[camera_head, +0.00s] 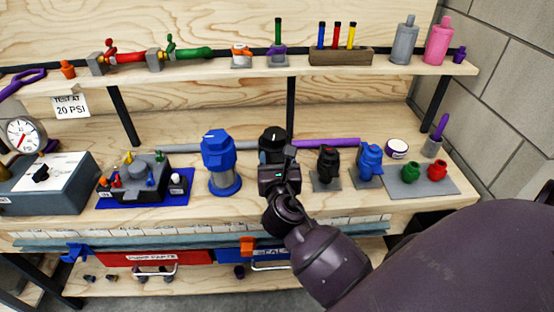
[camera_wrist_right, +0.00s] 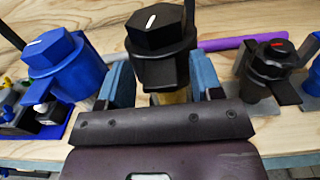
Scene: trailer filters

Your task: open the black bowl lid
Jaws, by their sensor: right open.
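The black bowl lid (camera_wrist_right: 160,45), a hexagonal cap with a white mark on top, stands upright in the middle of the right wrist view. In the head view the lid (camera_head: 272,138) shows just beyond my right gripper (camera_head: 277,163). My right gripper (camera_wrist_right: 162,84) is open, with one blue-padded finger on each side of the black filter's lower part. I cannot tell whether the fingers touch it. A yellowish bowl part shows under the lid between the fingers; the rest is hidden by my gripper. My left gripper is in neither view.
A blue filter (camera_head: 221,160) stands close on the left. Smaller black (camera_head: 327,165) and blue (camera_head: 369,162) units stand on the right. A purple rod (camera_head: 320,142) lies behind. A shelf (camera_head: 215,72) with fittings and bottles runs above the bench.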

